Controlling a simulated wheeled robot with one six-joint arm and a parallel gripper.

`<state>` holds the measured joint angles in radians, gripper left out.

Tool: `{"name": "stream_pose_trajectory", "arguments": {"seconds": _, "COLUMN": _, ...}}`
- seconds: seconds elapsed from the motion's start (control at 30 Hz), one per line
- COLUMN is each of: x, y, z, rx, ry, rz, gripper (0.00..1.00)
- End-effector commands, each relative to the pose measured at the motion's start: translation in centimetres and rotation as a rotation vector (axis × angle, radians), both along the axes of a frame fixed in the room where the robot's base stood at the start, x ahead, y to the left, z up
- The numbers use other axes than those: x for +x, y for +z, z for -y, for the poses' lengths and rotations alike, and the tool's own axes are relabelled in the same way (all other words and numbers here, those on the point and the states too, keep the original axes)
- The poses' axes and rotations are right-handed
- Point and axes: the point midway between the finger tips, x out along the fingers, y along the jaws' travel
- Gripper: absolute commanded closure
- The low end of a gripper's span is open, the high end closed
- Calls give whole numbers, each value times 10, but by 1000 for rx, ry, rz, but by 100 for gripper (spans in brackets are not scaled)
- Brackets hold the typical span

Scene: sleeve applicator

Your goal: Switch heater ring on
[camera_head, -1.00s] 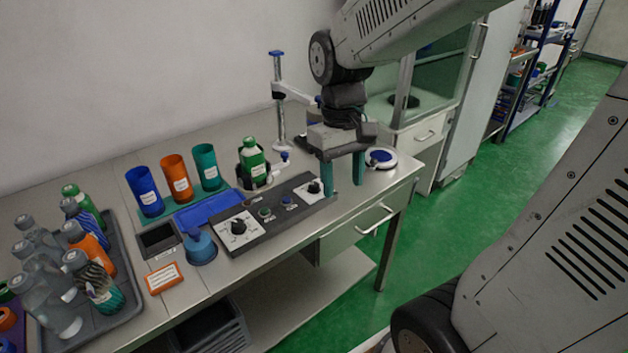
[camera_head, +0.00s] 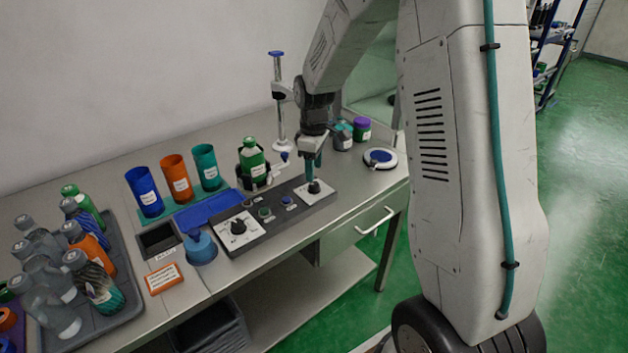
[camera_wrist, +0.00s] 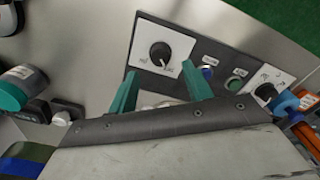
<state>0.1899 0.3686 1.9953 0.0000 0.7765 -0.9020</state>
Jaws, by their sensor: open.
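The dark control panel (camera_head: 272,216) lies on the bench. It has a black knob on a white plate at its right end (camera_head: 314,187) and another at its left end (camera_head: 238,227). A green button (camera_head: 264,212) and a blue button (camera_head: 287,200) sit between them. My gripper (camera_head: 313,176) points down at the right knob. In the wrist view my open teal fingers (camera_wrist: 159,72) stand either side of this knob (camera_wrist: 160,53), which appears just past the fingertips. Contact cannot be told. The panel's small labels are unreadable, and the heater ring is not clearly identifiable.
A green bottle (camera_head: 252,160) stands in a holder behind the panel, near a stand (camera_head: 278,100). Two jars (camera_head: 343,136) (camera_head: 362,128) and a round white device (camera_head: 380,158) are to the right.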

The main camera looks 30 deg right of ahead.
Motion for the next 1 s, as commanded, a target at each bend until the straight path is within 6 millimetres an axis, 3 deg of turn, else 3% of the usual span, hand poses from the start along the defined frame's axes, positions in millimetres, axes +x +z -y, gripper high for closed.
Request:
{"name": "stream_pose_trajectory", "arguments": {"seconds": 0.1, "x": -1, "y": -22, "z": 0, "rx": 0, "ry": -1, "rz": -4, "gripper": 50}}
{"name": "stream_pose_trajectory", "arguments": {"seconds": 0.3, "x": 0, "y": -45, "z": 0, "rx": 0, "ry": -1, "rz": -3, "gripper": 50}}
{"name": "stream_pose_trajectory", "arguments": {"seconds": 0.67, "x": 0, "y": -50, "z": 0, "rx": 0, "ry": -2, "rz": -1, "gripper": 50}}
{"name": "stream_pose_trajectory", "arguments": {"seconds": 0.83, "x": 0, "y": -50, "z": 0, "rx": 0, "ry": -2, "rz": -1, "gripper": 95}}
{"name": "stream_pose_trajectory", "arguments": {"seconds": 1.0, "x": 0, "y": -50, "z": 0, "rx": 0, "ry": -4, "rz": -1, "gripper": 95}}
